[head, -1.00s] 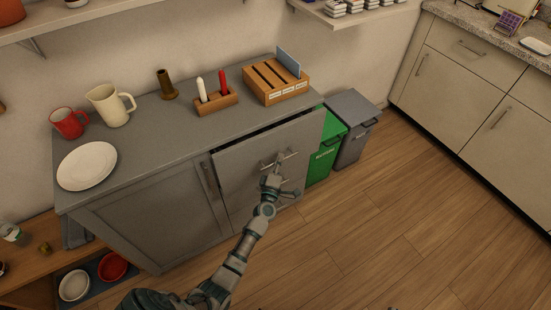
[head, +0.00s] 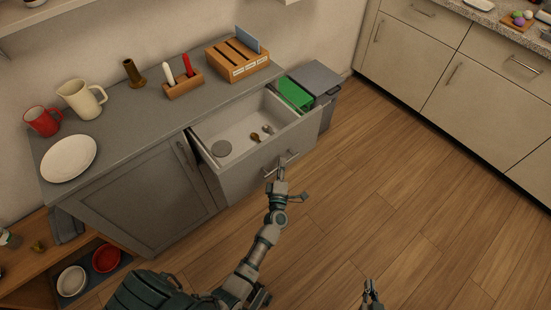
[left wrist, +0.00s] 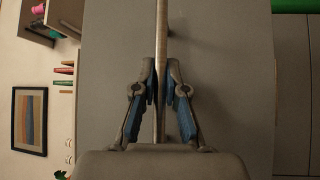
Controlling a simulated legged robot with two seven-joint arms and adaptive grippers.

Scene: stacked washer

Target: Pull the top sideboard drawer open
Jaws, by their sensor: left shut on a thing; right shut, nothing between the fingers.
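The top sideboard drawer (head: 262,160) stands pulled well out of the grey sideboard (head: 130,190). My left gripper (head: 281,167) is at the drawer's front, shut on the bar handle (head: 293,156). In the left wrist view the handle (left wrist: 161,60) runs between the two blue-padded fingers (left wrist: 161,92). My right gripper (head: 370,290) is low in the head view, over the floor, shut and empty.
On the sideboard top are a white plate (head: 68,158), a red mug (head: 43,121), a cream jug (head: 82,99), a pepper mill (head: 133,73) and a wooden organiser (head: 237,62). Green (head: 295,92) and grey (head: 315,78) bins stand to the right. The wooden floor (head: 400,160) ahead is clear.

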